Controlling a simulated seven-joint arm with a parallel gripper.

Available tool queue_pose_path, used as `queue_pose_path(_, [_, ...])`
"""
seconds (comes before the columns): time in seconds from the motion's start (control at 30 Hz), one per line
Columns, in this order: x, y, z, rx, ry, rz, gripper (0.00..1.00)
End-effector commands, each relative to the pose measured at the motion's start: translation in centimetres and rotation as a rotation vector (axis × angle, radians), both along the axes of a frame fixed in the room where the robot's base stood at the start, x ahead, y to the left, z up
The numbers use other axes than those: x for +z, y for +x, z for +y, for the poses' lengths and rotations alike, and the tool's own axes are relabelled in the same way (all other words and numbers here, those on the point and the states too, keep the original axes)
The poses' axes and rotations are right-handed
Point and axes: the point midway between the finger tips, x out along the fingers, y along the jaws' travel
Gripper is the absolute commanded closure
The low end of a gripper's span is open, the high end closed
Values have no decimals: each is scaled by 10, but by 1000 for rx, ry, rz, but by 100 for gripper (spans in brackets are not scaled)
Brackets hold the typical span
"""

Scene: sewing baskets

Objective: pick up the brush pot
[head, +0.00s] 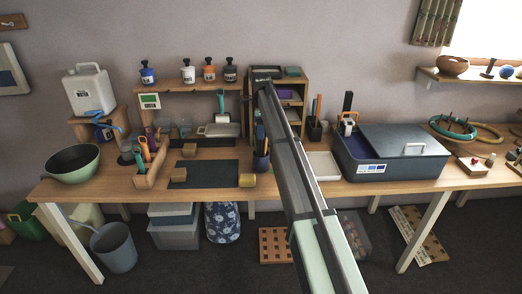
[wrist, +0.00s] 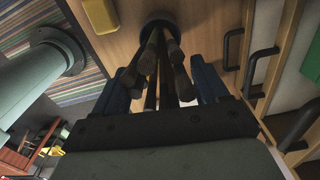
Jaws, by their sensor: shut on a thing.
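My gripper (wrist: 163,78) has a blue finger on either side of the brushes. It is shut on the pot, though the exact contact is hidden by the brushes. In the head view my arm hides most of the gripper.
A white tray (head: 323,165) and a large blue box (head: 392,165) stand to the right. A shelf unit (head: 297,100) is behind my arm. A black pen holder (head: 314,130) stands nearby.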

Motion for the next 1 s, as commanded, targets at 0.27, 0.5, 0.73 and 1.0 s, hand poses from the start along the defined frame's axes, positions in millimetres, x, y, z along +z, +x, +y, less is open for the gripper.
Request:
queue_pose_path(0.27, [0,0,0,0,0,0,61])
queue_pose_path(0.5, [0,0,0,0,0,0,84])
queue_pose_path(0.73, [1,0,0,0,0,0,89])
queue_pose_path(1.0, [22,1,0,0,0,-1,89])
